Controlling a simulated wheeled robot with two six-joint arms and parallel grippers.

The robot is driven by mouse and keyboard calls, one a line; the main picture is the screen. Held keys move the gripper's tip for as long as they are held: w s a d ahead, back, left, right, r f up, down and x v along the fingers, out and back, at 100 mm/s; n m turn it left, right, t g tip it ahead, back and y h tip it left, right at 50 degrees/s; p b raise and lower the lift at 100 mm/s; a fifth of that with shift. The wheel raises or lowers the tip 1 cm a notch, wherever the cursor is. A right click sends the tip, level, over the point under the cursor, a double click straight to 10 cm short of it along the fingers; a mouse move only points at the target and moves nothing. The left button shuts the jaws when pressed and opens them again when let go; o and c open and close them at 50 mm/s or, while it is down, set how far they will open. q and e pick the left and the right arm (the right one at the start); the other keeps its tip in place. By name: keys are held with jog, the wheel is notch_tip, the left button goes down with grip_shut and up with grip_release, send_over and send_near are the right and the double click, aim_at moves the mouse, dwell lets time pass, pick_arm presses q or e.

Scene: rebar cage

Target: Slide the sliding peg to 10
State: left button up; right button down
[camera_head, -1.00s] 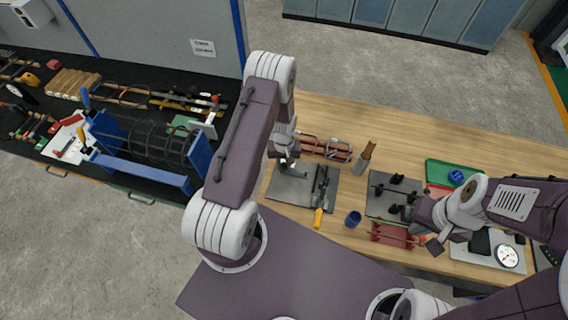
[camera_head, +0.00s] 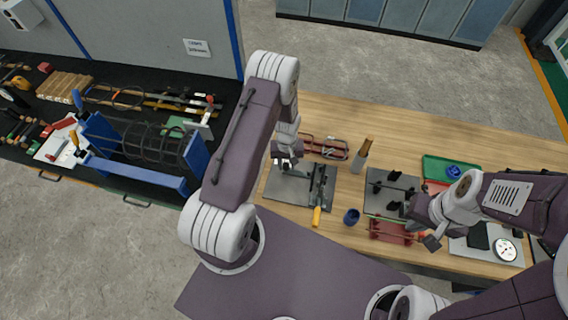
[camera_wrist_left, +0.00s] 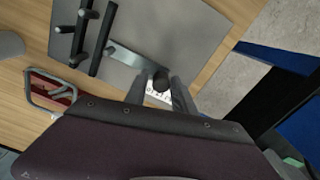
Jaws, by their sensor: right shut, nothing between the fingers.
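A black round peg (camera_wrist_left: 161,82) stands at the end of a grey metal strip (camera_wrist_left: 130,58) on a dark grey plate (camera_wrist_left: 190,30) in the left wrist view. A white scale with small marks (camera_wrist_left: 158,98) lies beside the peg; its numbers are not readable. My left gripper (camera_wrist_left: 159,90) is open, with one finger on each side of the peg and gaps showing. In the head view, my left gripper (camera_head: 287,163) is low over the left part of the plate (camera_head: 290,192), and the peg is hidden. My right gripper (camera_head: 434,242) is shut and empty beside a red stand.
A red frame (camera_head: 325,147) lies behind. A blue cup (camera_head: 352,216), a red stand (camera_head: 391,231) and a green tray (camera_head: 450,168) are further right. A rebar cage (camera_head: 150,143) is at left.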

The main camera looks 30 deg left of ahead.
pick_arm(q)
jog(key=shift+o, duration=0.7)
jog(key=shift+d, duration=0.3)
jog(key=shift+a+r, duration=0.15)
jog(key=shift+r, duration=0.1)
jog(key=r+b, duration=0.2)
jog(key=r, duration=0.6)
jog(key=shift+d, duration=0.2)
jog(key=shift+a+r, duration=0.1)
jog(key=shift+r, duration=0.25)
pick_arm(e)
notch_tip(320, 180, down, 2)
jog(key=shift+d+f, duration=0.15)
jog(key=shift+f, duration=0.05)
